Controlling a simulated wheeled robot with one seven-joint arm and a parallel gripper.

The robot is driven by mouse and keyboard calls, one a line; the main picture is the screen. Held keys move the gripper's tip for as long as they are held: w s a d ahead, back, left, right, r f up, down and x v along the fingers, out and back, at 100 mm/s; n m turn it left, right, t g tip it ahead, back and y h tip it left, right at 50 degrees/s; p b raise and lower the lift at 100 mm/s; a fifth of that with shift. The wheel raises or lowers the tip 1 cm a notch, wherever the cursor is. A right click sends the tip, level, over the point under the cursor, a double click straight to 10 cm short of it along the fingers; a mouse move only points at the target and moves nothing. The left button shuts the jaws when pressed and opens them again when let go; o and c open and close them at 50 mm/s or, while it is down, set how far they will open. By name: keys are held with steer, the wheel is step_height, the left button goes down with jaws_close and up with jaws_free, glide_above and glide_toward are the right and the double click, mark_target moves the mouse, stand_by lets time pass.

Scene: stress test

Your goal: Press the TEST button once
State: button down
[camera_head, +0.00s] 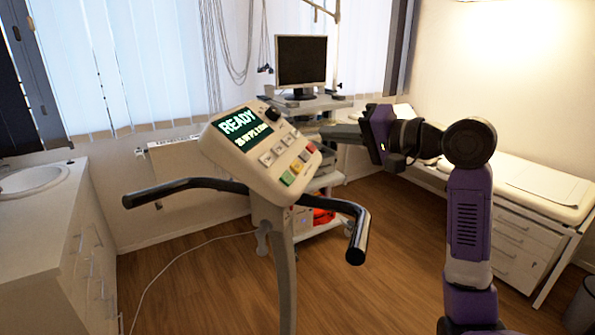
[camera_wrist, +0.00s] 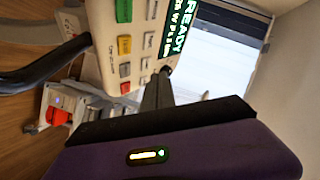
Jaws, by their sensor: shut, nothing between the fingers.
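The console (camera_head: 262,190) of a treadmill-like machine carries a lit screen (camera_head: 240,130) reading READY. Its keypad has a green button (camera_head: 288,178), a yellow button (camera_head: 297,166), a red button (camera_head: 311,147) and several grey ones. The button labels are too small to read, so I cannot tell which is TEST. My gripper (camera_head: 328,133) is shut and empty, just right of the console in the head view. In the wrist view my gripper (camera_wrist: 163,78) points toward the console's edge, near the red button (camera_wrist: 125,87); contact is not clear.
Black handlebars (camera_head: 190,186) curve out on both sides below the console. Behind stands a cart with a monitor (camera_head: 301,62). A sink counter (camera_head: 30,215) is at left and an examination couch (camera_head: 545,190) at right. The wooden floor (camera_head: 375,270) between is open.

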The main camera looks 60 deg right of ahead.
mark_target(297, 166)
steer(key=w+a+f+b, duration=0.1)
steer(key=w+f+b, duration=0.2)
steer(key=w+f, duration=0.1)
steer(key=shift+f+b, duration=0.4)
steer(key=shift+f, duration=0.4)
steer(key=shift+w, duration=0.1)
stand_by(1.4)
steer(key=shift+w+f, duration=0.2)
steer(key=shift+f, duration=0.1)
steer(key=shift+w+a+f, duration=0.15)
steer(key=shift+w+f, duration=0.05)
steer(key=shift+f, duration=0.1)
stand_by(0.9)
steer(key=shift+s+r+p, duration=0.45)
steer(key=shift+r+p, duration=0.15)
steer(key=shift+p, duration=0.2)
